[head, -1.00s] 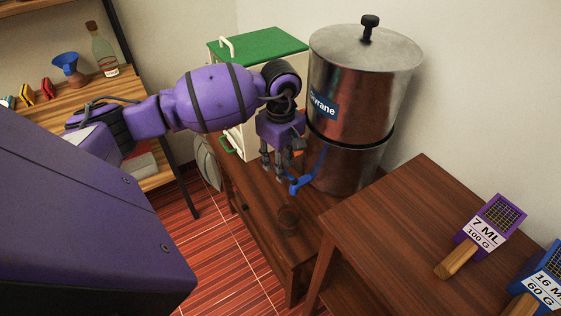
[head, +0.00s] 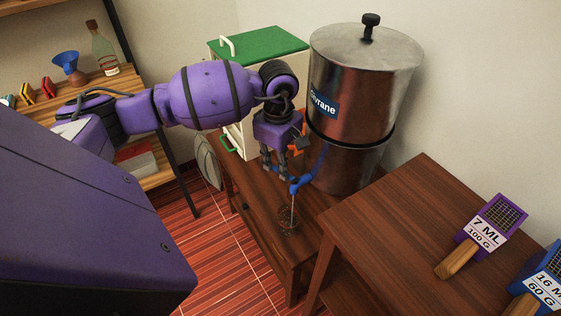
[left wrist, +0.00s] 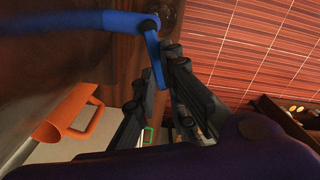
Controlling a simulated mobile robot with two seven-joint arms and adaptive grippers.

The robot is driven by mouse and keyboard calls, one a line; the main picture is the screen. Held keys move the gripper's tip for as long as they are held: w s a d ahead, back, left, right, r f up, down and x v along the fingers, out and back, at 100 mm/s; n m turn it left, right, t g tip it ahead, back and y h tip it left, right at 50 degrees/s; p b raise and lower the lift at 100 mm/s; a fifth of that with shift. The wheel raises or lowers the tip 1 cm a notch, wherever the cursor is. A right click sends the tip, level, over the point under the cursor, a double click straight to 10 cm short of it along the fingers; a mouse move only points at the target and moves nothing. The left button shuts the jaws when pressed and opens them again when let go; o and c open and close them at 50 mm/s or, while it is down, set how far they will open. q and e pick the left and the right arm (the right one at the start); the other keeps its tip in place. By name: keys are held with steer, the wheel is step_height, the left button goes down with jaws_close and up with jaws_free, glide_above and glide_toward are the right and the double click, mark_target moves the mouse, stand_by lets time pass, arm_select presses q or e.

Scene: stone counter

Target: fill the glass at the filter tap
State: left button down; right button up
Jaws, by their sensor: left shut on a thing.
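The large metal water filter (head: 362,100) stands at the back of the wooden bench, with a blue tap (head: 303,184) low on its front. My left gripper (head: 282,172) is at the tap, shut on its blue lever. In the left wrist view the lever (left wrist: 156,62) sits between the two dark fingertips (left wrist: 158,85). A thin pale stream (head: 293,208) runs from the tap down to the small clear glass (head: 288,222) on the bench below. The glass's fill level is too small to tell. My right gripper is not in view.
A white cabinet with a green top (head: 258,45) stands behind my left arm. An orange handle (left wrist: 80,120) shows in the left wrist view.

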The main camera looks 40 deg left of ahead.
mark_target(278, 169)
arm_select(q)
steer(key=c, duration=1.8)
jaws_free()
step_height(278, 169, up, 12)
